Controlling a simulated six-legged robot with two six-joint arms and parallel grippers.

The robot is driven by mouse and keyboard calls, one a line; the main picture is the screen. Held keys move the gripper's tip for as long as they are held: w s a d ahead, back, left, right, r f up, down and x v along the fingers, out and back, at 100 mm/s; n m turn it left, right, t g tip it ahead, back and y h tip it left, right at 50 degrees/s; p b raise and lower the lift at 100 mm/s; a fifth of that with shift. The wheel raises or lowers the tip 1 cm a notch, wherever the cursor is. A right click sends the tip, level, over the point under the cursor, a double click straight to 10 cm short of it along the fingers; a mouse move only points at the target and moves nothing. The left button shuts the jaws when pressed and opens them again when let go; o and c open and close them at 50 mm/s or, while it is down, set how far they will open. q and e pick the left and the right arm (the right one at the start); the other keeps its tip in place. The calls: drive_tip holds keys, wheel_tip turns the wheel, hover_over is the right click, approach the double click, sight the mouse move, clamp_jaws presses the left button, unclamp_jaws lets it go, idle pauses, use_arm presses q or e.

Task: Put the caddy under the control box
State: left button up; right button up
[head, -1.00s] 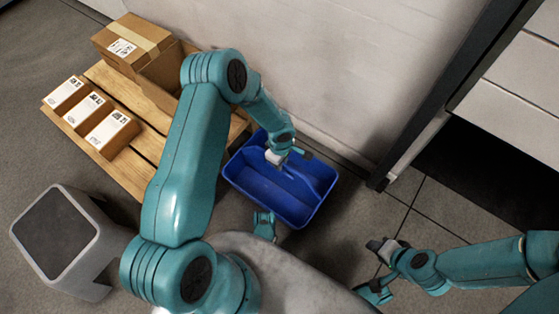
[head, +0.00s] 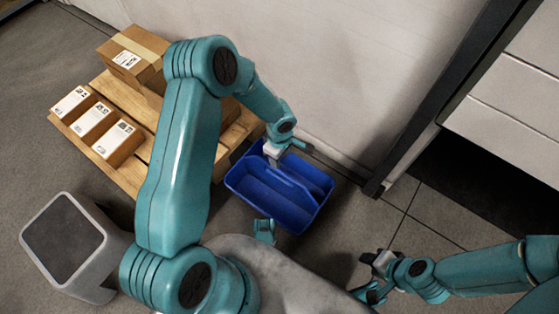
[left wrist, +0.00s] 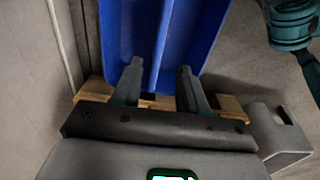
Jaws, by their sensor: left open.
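The blue caddy (head: 290,212) stands upright on the floor by the wall, with a lengthwise divider that carries its handle (head: 293,184). My left gripper (head: 272,155) is open at the caddy's far left end, close to the handle. In the left wrist view the two fingers (left wrist: 158,88) are apart, one on each side of the blue divider (left wrist: 157,45); I cannot tell whether they touch it. My right gripper (head: 373,272) is away from the caddy at the lower right, and its jaws are unclear. I cannot make out a control box.
A wooden pallet (head: 122,175) with cardboard boxes (head: 133,62) lies left of the caddy. The wall (head: 330,70) is close behind the caddy. Tiled floor to the right is clear, beside a dark gap under white panels (head: 510,110).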

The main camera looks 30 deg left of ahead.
use_arm(q)
drive_tip(key=s+d+m+h, duration=0.2)
drive_tip(key=s+d+m, duration=0.3)
drive_tip(key=s+m, duration=0.2)
drive_tip(key=s+d+m+t+h, duration=0.1)
drive_tip(key=s+d+m, duration=0.5)
drive_tip(key=s+m, duration=0.1)
drive_tip(key=shift+s+r+h, duration=0.4)
drive_tip(key=shift+s+r, duration=0.05)
drive_tip(key=shift+s, duration=0.45)
use_arm(e)
drive_tip(key=shift+s+a+r, duration=0.1)
drive_tip(key=shift+s+r, duration=0.2)
drive_tip(key=shift+r, duration=0.1)
use_arm(q)
wheel_tip(320, 180, up, 34)
drive_tip(key=s+d+m+p, duration=0.1)
drive_tip(key=p, duration=3.3)
drive_tip(key=shift+s+d+f+g+p, duration=0.2)
drive_tip(key=shift+s+g+p, duration=0.1)
drive_tip(key=shift+p, duration=0.05)
use_arm(e)
wheel_tip(320, 180, up, 34)
drive_tip(key=s+a+g, duration=0.1)
drive_tip(key=shift+s+a+f+n, duration=0.15)
drive_tip(key=shift+s+n, duration=0.15)
drive_tip(key=shift+s, duration=0.1)
use_arm(q)
drive_tip(key=shift+d, duration=0.1)
